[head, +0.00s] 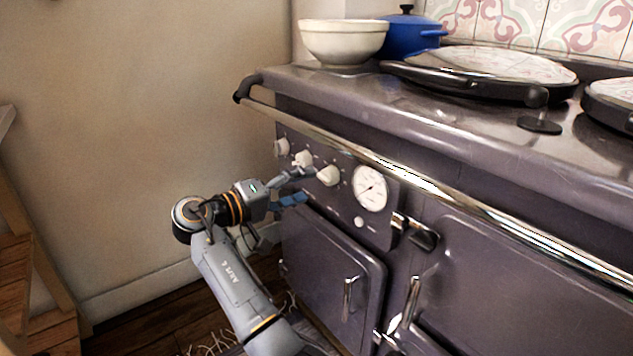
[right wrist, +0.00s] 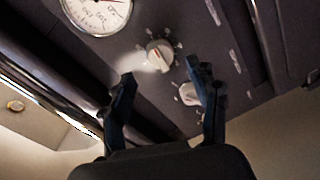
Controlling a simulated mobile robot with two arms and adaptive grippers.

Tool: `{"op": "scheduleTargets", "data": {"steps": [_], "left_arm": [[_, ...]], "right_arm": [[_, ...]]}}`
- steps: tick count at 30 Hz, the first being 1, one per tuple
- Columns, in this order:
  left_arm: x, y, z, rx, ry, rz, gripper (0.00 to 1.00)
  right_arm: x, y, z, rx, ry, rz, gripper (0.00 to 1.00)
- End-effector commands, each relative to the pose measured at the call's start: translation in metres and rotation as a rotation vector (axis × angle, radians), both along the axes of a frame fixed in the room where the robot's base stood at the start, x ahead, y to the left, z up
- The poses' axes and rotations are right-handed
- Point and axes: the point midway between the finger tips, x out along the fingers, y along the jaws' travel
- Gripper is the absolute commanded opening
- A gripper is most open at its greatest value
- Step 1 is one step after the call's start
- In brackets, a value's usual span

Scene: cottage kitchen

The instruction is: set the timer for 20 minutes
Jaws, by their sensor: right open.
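The cooker's control panel carries a row of cream knobs: a left knob (head: 282,147), a middle knob (head: 303,158) and a right knob (head: 328,175) beside a round white gauge (head: 370,188). Which one is the timer I cannot tell. My right gripper (head: 303,184) is open in front of the panel, close to the right knob. In the right wrist view, the right knob (right wrist: 160,55), with a reddish pointer mark, shows just beyond the gap between the open fingertips (right wrist: 160,72). Another knob (right wrist: 188,94) is partly behind one finger. Touching is not visible. My left gripper is out of view.
A chrome rail (head: 390,170) runs along the cooker front above the panel. Oven door handles (head: 349,298) stick out below. A cream bowl (head: 342,40) and a blue pot (head: 410,34) stand on top.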

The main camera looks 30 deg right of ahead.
Motion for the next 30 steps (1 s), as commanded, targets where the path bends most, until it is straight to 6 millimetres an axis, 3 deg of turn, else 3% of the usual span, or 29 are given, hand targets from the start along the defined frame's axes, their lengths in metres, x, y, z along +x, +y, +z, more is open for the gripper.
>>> {"op": "scheduleTargets", "data": {"steps": [6, 11, 30], "left_arm": [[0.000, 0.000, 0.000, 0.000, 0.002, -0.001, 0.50], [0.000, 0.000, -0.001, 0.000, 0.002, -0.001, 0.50], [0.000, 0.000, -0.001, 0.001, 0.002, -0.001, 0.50]], "right_arm": [[-0.003, 0.043, 0.002, 0.002, 0.000, 0.002, 0.60], [-0.005, 0.058, 0.003, 0.000, 0.000, 0.000, 0.60], [-0.001, 0.060, -0.002, 0.002, 0.001, 0.029, 0.60]]}}
